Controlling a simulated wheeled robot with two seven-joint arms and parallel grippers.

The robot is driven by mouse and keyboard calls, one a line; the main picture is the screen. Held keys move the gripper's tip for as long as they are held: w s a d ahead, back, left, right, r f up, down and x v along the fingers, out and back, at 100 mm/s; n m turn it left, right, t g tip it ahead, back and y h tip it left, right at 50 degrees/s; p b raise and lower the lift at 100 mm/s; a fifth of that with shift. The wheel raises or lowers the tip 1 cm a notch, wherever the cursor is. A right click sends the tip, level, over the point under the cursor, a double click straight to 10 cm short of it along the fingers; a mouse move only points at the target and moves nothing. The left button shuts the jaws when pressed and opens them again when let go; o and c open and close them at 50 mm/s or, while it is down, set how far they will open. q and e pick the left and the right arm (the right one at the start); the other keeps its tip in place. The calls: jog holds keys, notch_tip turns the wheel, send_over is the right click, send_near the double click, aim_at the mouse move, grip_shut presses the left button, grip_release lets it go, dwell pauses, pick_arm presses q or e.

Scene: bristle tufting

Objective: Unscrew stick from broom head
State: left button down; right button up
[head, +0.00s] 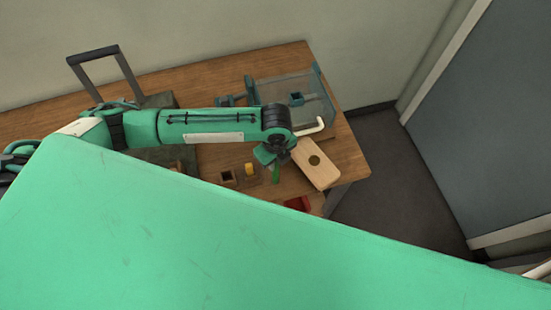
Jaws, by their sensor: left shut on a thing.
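The broom head is a pale wooden block (328,175) with one dark round hole in its face, near the table's right end. No stick shows in the hole, and I cannot pick out the stick anywhere in view. My left gripper (277,156) reaches in from the left and is at the block's upper left edge. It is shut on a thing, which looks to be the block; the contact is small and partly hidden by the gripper. My right gripper is not in view.
A clear-sided fixture (318,97) stands behind the block. My own green body hides the foreground.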

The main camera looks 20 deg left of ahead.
pick_arm(q)
jog(key=c, duration=1.3)
grip_release()
notch_tip(320, 180, up, 11)
jog(key=b, duration=0.3)
jog(key=shift+f, duration=0.1)
jog(key=shift+r, duration=0.7)
jog(key=shift+s, duration=0.1)
